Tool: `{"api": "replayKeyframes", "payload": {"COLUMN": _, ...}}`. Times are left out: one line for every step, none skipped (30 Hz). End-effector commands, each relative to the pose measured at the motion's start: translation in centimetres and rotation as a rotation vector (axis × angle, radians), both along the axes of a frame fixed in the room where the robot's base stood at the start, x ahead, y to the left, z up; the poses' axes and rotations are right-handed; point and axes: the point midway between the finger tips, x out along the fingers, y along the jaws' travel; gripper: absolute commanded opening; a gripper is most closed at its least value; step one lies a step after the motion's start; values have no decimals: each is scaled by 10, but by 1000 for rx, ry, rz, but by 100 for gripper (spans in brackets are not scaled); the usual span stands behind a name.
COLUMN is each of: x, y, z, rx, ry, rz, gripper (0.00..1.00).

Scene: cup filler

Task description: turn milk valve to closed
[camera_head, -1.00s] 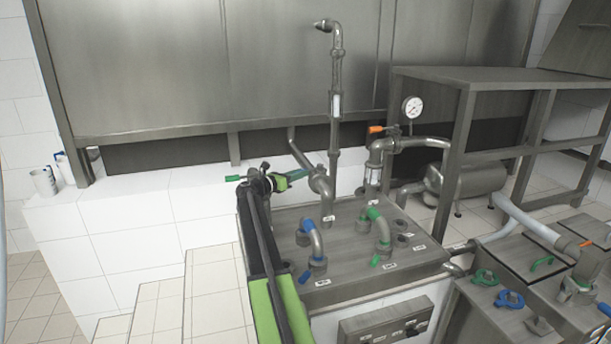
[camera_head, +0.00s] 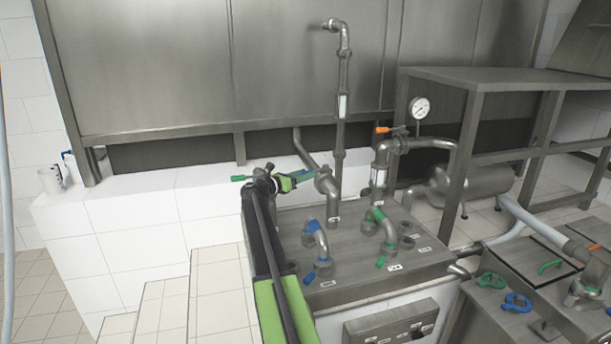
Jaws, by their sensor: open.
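A steel valve body (camera_head: 326,182) sits on the pipe at the back of the steel fixture, with a teal-green lever (camera_head: 304,174) pointing left from it. I take this as the milk valve; its label is not readable. My gripper (camera_head: 292,180), at the end of my green and black arm, is at the lever's left end, pointing right. It is open. The fingertips are small and overlap the lever, so I cannot tell whether they touch it or straddle it.
An orange-handled valve (camera_head: 384,130) and a gauge (camera_head: 420,108) are to the right. A steel tank wall (camera_head: 180,60) rises behind. White cups (camera_head: 50,181) stand at far left.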

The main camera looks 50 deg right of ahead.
Motion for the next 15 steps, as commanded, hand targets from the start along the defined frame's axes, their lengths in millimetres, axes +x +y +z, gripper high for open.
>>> {"api": "replayKeyframes", "payload": {"x": 2, "y": 10, "z": 0, "rx": 0, "ry": 0, "rz": 3, "gripper": 46}}
{"api": "replayKeyframes", "payload": {"x": 3, "y": 16, "z": 0, "rx": 0, "ry": 0, "rz": 3, "gripper": 46}}
{"api": "replayKeyframes", "payload": {"x": 4, "y": 26, "z": 0, "rx": 1, "ry": 0, "rz": 3, "gripper": 46}}
{"api": "replayKeyframes", "payload": {"x": 5, "y": 34, "z": 0, "rx": 0, "ry": 0, "rz": 3, "gripper": 46}}
{"api": "replayKeyframes", "payload": {"x": 7, "y": 42, "z": 0, "rx": 0, "ry": 0, "rz": 4, "gripper": 46}}
{"api": "replayKeyframes", "payload": {"x": 9, "y": 54, "z": 0, "rx": 0, "ry": 0, "rz": 3, "gripper": 46}}
{"api": "replayKeyframes", "payload": {"x": 10, "y": 62, "z": 0, "rx": 0, "ry": 0, "rz": 3, "gripper": 46}}
{"api": "replayKeyframes", "payload": {"x": 12, "y": 71, "z": 0, "rx": 0, "ry": 0, "rz": 4, "gripper": 46}}
{"api": "replayKeyframes", "payload": {"x": 14, "y": 82, "z": 0, "rx": 0, "ry": 0, "rz": 3, "gripper": 46}}
{"api": "replayKeyframes", "payload": {"x": 15, "y": 91, "z": 0, "rx": 0, "ry": 0, "rz": 3, "gripper": 46}}
{"api": "replayKeyframes", "payload": {"x": 18, "y": 100, "z": 0, "rx": 0, "ry": 0, "rz": 4, "gripper": 46}}
{"api": "replayKeyframes", "payload": {"x": 19, "y": 110, "z": 0, "rx": 0, "ry": 0, "rz": 3, "gripper": 46}}
{"api": "replayKeyframes", "payload": {"x": 21, "y": 118, "z": 0, "rx": 0, "ry": 0, "rz": 4, "gripper": 46}}
{"api": "replayKeyframes", "payload": {"x": 23, "y": 125, "z": 0, "rx": 0, "ry": 0, "rz": 4, "gripper": 46}}
{"api": "replayKeyframes", "payload": {"x": 24, "y": 133, "z": 0, "rx": 0, "ry": 0, "rz": 3, "gripper": 46}}
